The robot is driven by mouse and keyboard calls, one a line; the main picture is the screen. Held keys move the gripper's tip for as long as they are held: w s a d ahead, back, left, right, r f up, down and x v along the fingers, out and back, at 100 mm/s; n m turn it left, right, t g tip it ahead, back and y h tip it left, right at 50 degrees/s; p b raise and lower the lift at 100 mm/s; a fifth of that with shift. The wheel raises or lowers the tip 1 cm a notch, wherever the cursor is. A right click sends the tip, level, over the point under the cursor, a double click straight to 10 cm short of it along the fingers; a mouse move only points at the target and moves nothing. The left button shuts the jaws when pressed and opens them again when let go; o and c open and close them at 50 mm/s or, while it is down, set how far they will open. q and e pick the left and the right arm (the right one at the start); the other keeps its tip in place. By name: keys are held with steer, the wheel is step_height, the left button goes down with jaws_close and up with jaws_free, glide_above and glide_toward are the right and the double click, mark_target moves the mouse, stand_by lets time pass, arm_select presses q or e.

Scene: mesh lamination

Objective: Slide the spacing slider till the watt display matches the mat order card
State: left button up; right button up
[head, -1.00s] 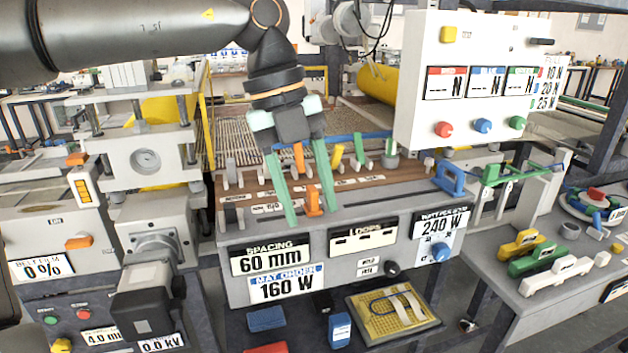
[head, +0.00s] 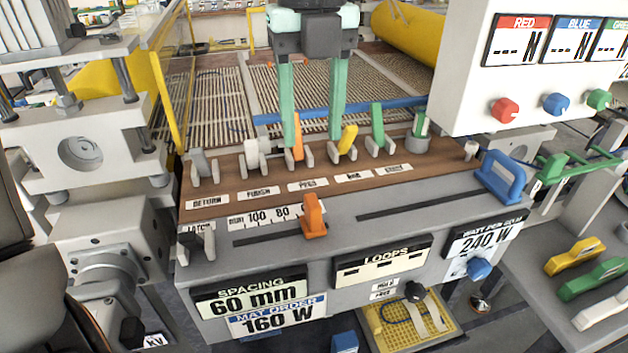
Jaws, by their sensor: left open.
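The orange spacing slider (head: 313,217) stands upright in a slot on the grey console top, at the right of a printed scale showing 100 and 80. The spacing display (head: 250,302) reads 60 mm. The watt display (head: 486,241) reads 240 W. The mat order card (head: 277,318), just under the spacing display, reads 160 W. My left gripper (head: 312,142) is open, with two green fingers pointing down. Its fingertips appear above the slider in the picture, over the row of levers, with nothing between them. My right gripper is not in view.
Several levers, including an orange one (head: 298,138) partly behind a finger and a yellow one (head: 347,139), stand on the brown strip (head: 420,170). A blue handle (head: 500,178) is at the right. The white panel (head: 470,70) overhangs the right back.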

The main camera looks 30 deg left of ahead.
mark_target(313, 200)
arm_select(q)
step_height(313, 200, down, 12)
steer(key=shift+f+b, duration=0.2)
steer(key=shift+b, duration=0.1)
stand_by(0.3)
jaws_close()
stand_by(0.3)
stand_by(1.0)
